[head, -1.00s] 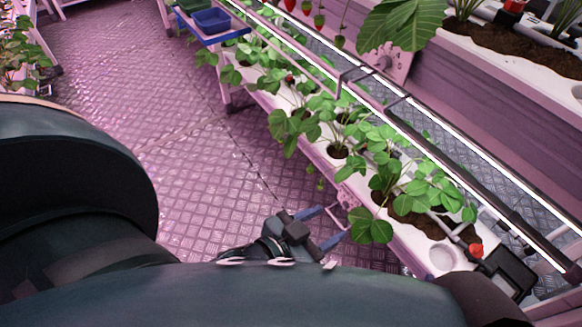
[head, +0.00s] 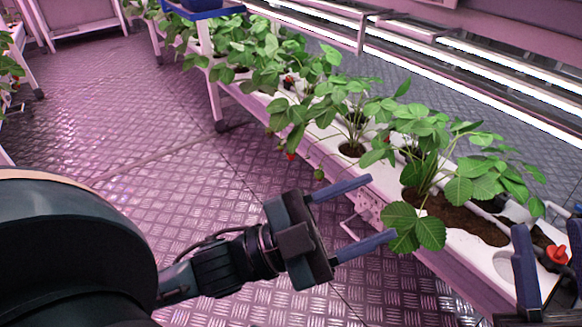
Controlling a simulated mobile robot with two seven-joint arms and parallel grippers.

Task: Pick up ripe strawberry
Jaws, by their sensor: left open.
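A small red strawberry (head: 291,157) hangs below the leaves at the front edge of the white planter (head: 330,150) in the head view. A greenish berry (head: 318,174) hangs to its right, near my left gripper's upper finger. A darker red berry (head: 288,82) shows partly among leaves farther back. My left gripper (head: 382,206) is open and empty, its blue fingers pointing right toward the planter's front side, near low strawberry leaves (head: 415,228). My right gripper (head: 548,226) is at the lower right, its fingers apart; its lower part is cut off by the frame.
A red valve-like knob (head: 557,254) sits on the planter's near end, between my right gripper's fingers in the picture. A blue tray (head: 205,13) stands on a rack at the top. Bright light bars (head: 450,85) run behind the plants. The metal floor (head: 130,110) at left is clear.

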